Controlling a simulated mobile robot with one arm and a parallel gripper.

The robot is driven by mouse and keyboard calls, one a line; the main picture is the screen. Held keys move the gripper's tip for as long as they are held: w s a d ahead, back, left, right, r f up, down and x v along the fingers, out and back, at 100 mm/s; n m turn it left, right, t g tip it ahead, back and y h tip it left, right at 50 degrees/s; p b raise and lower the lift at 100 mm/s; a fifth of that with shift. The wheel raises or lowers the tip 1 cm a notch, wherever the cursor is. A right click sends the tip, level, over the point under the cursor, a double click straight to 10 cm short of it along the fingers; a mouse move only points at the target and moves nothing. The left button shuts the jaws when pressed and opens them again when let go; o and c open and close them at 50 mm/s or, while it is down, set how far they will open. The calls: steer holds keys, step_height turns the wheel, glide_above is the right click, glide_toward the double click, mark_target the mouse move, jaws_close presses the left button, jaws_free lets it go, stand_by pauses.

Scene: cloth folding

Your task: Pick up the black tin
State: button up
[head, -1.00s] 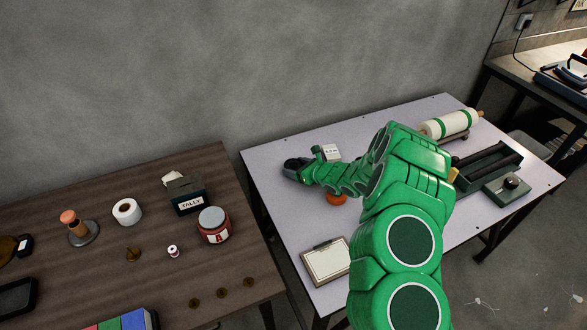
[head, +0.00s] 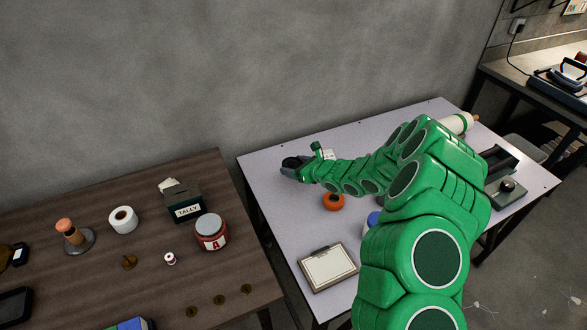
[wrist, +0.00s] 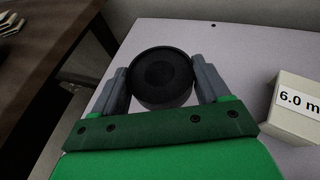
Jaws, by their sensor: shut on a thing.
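The black tin (wrist: 161,76) is round and dark and sits between the two grey fingers of my gripper (wrist: 162,88) in the wrist view. The fingers press on its left and right sides. In the head view my gripper (head: 287,170) is at the far left part of the light table, with the dark top of the tin (head: 291,162) showing at its tip. I cannot tell whether the tin rests on the table or is slightly above it.
A white box marked "6.0 m" (wrist: 294,108) stands right of my gripper. On the light table (head: 285,215) are an orange ring (head: 333,201) and a clipboard (head: 328,267).

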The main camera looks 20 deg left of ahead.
mark_target(296, 164)
steer(key=s+r, duration=0.1)
steer(key=s+d+r, duration=0.1)
steer(key=r, duration=0.1)
steer(key=shift+d+r, duration=0.1)
steer(key=s+d+r, duration=0.3)
steer(key=s+d, duration=0.1)
steer(key=s, duration=0.3)
steer(key=shift+s+d+r, duration=0.25)
steer(key=shift+s+r, duration=0.1)
steer(key=shift+r, duration=0.05)
